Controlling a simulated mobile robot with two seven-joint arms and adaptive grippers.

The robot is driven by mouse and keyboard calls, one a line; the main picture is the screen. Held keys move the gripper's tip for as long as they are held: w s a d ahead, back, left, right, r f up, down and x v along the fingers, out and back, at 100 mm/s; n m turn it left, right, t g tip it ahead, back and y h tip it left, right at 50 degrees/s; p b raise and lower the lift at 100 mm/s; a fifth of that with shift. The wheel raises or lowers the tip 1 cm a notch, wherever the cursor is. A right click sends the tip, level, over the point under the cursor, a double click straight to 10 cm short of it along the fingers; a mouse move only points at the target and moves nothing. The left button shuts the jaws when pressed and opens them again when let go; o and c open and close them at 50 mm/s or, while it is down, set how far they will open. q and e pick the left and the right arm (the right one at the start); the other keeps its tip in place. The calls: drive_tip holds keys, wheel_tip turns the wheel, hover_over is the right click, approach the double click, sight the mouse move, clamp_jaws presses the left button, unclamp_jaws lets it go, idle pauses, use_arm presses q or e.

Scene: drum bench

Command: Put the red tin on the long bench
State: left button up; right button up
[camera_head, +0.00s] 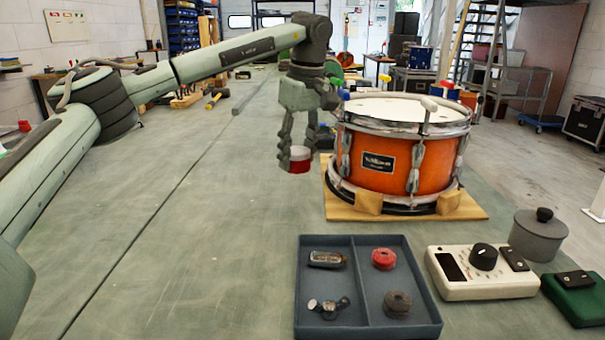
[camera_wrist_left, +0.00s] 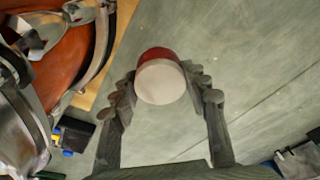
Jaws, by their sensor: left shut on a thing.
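The red tin (camera_head: 299,166) is a small round tin with a pale end face. My left gripper (camera_head: 298,152) is shut on it and points downward, left of the orange drum. In the left wrist view the tin (camera_wrist_left: 162,78) sits between the two fingertips (camera_wrist_left: 163,88), its pale face toward the camera. The long bench (camera_head: 190,255) is a worn grey-green surface under the tin. I cannot tell whether the tin touches the bench or hangs just above it. My right gripper is not in view.
The orange drum (camera_head: 385,160) stands on a wooden board (camera_head: 478,208) close to the right of my gripper. A divided tray (camera_head: 300,290), a white meter (camera_head: 487,285), a grey lidded pot (camera_head: 538,240) and a green box (camera_head: 578,300) are at the front right. The bench's left part is clear.

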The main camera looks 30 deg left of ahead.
sight(304, 152)
use_arm(q)
drive_tip(key=shift+f, duration=2.6)
drive_tip(key=o, duration=1.2)
drive_tip(key=r, duration=0.4)
drive_tip(key=d+r, duration=0.1)
drive_tip(key=r, duration=0.7)
drive_tip(key=shift+s+d, duration=0.25)
drive_tip(key=shift+d, duration=0.1)
